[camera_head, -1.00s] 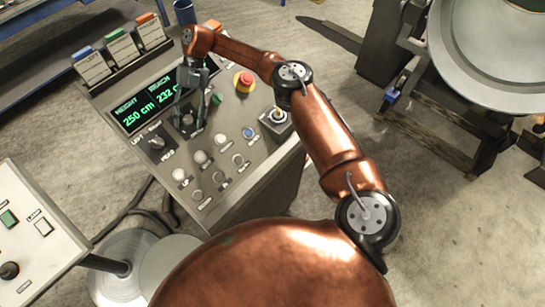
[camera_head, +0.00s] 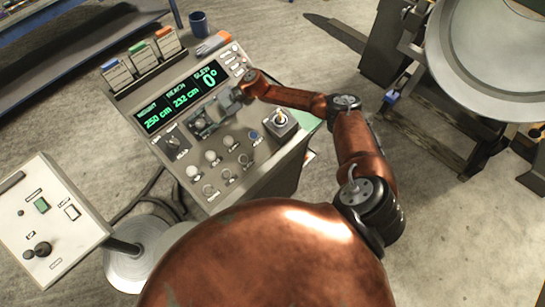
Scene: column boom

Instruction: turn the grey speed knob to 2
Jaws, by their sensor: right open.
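The tilted control panel (camera_head: 262,172) stands in front of me. My right gripper (camera_head: 206,124) is open and low over the panel, just below the display. Its arm reaches in from the right. The gripper covers the spot where a dark knob stood between its fingers a second ago. I cannot make out the grey speed knob, its pointer or its numbers there, nor whether the fingers touch it. A black selector knob (camera_head: 173,143) sits to the left of the gripper, apart from it. My left gripper is not in view.
The green display (camera_head: 181,97) reads height 250 cm, reach 232 cm, slew 0°. A joystick (camera_head: 280,118) stands on the panel's right side. Several round buttons line the lower panel. A blue cup (camera_head: 198,22) stands behind.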

